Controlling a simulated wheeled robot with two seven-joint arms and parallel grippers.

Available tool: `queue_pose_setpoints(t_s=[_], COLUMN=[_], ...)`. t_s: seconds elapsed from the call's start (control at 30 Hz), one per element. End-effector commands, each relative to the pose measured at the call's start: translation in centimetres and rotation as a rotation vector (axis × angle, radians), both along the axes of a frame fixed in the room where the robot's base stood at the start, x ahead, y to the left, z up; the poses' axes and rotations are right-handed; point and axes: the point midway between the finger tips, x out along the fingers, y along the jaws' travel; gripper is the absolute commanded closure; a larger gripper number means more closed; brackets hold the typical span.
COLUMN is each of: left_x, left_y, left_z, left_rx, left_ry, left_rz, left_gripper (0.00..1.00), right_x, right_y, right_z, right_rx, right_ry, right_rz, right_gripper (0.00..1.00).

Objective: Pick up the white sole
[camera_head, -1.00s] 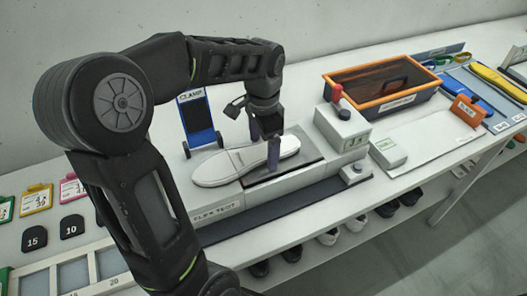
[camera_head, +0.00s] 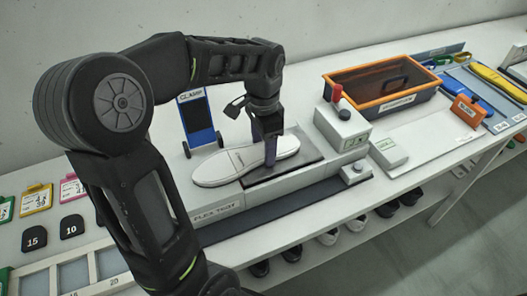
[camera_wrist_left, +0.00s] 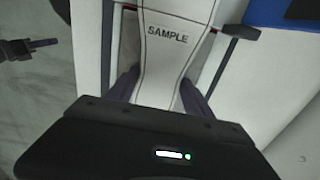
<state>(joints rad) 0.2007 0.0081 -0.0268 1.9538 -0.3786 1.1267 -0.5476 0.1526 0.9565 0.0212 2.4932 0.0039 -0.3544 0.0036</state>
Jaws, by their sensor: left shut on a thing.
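The white sole (camera_head: 222,168) lies lengthwise on the flex test fixture (camera_head: 300,178) in the head view. It also shows in the left wrist view (camera_wrist_left: 165,58), where the word SAMPLE is printed on it. My left gripper (camera_head: 270,152) points down over the middle of the sole. Its two fingers are shut on the sole, one at each side of its narrow waist, as the left wrist view shows. The sole appears to rest on the fixture still; I cannot tell any gap beneath it.
A blue clamp stand (camera_head: 197,118) is behind the fixture. A grey box with a red knob (camera_head: 342,122) stands right of the sole. An orange-rimmed bin (camera_head: 375,112) is at the back right. Number tags (camera_head: 36,238) and a divided tray are at left.

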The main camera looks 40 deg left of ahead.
Motion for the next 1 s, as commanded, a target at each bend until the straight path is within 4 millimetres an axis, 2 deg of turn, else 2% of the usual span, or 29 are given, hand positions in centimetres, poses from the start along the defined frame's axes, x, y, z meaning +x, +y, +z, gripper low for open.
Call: queue_pose_setpoints(t_s=[0.23,0.37,0.73,0.8,1.0], left_x=[0.0,0.1,0.1,0.1,0.0], left_y=[0.0,0.0,0.0,0.0,0.0], left_z=[0.2,1.1,7.8,9.2,10.1], left_rx=[0.000,0.001,0.000,0.000,0.000], left_ry=[-0.001,-0.003,-0.004,-0.004,-0.001], left_rz=[0.000,0.000,-0.001,-0.001,-0.001], left_gripper=[0.92,0.92,0.92,0.92,0.92], right_x=[0.0,0.0,0.1,0.0,0.0], right_y=[0.0,0.0,0.0,0.0,0.0], right_z=[0.0,-0.1,-0.6,0.2,0.3], right_rx=[0.000,0.000,0.002,0.001,-0.001], right_ry=[0.000,0.000,-0.003,-0.001,0.001], right_rz=[0.000,0.000,0.001,0.001,-0.001], right_gripper=[1.00,1.00,1.00,1.00,1.00])
